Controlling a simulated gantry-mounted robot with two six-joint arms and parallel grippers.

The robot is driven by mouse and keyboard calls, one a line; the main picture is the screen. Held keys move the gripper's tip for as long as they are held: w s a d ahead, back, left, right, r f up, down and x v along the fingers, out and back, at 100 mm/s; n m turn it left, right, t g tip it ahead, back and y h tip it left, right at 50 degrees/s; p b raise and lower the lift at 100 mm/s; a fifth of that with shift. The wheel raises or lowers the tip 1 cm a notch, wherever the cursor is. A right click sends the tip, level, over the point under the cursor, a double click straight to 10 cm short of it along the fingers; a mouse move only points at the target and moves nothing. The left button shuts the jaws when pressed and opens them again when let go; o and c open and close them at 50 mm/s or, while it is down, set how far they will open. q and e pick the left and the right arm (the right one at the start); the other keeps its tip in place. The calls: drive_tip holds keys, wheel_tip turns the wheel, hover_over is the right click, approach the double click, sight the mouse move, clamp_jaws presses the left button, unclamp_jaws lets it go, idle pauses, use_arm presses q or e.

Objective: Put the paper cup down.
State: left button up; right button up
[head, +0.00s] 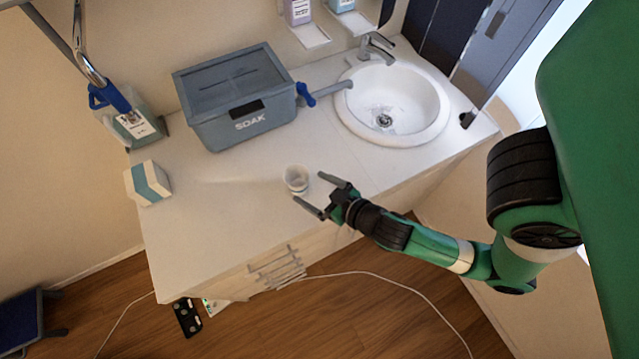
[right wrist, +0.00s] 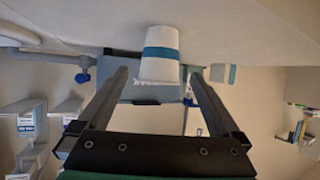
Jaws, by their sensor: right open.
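The paper cup (head: 296,180) is small and white and stands upright on the white counter (head: 225,225), near its front edge. In the right wrist view, which looks upside down, the cup (right wrist: 159,55) is white with a blue band, its base against the counter. My right gripper (head: 309,188) is open, its two fingers spread. The cup sits at the fingertips, between them as the wrist view shows it. I see clear gaps between the cup and both fingers there. My left gripper is not in view.
A grey lidded bin marked SOAK (head: 240,120) stands behind the cup. A sink (head: 425,110) with a tap (head: 376,45) is at the back right. A white and teal box (head: 148,183) and a jug (head: 135,125) are at the left. The front left counter is clear.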

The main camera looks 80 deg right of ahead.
drive_tip(key=shift+v, duration=1.2)
drive_tip(key=w+a+r+n+t+y, duration=0.1)
drive_tip(key=w+a+r+t, duration=0.25)
drive_tip(key=w+r, duration=0.8)
drive_tip(key=w+a+r+t+y, duration=0.15)
drive_tip(key=w+r+t, duration=0.5)
drive_tip(key=r, duration=0.75)
drive_tip(key=s+a+r+n+t+y, duration=0.1)
drive_tip(key=a+r+n+t+y, duration=0.2)
drive_tip(key=r, duration=1.2)
drive_tip(key=s+a+r+n+t+y, duration=0.1)
drive_tip(key=a+r+n+t+y, duration=0.2)
drive_tip(key=r, duration=1.3)
drive_tip(key=shift+a+r+t, duration=0.2)
drive_tip(key=shift+a+t, duration=0.1)
drive_tip(key=shift+a, duration=0.8)
drive_tip(key=shift+s+y, duration=0.15)
drive_tip(key=shift+y, duration=0.1)
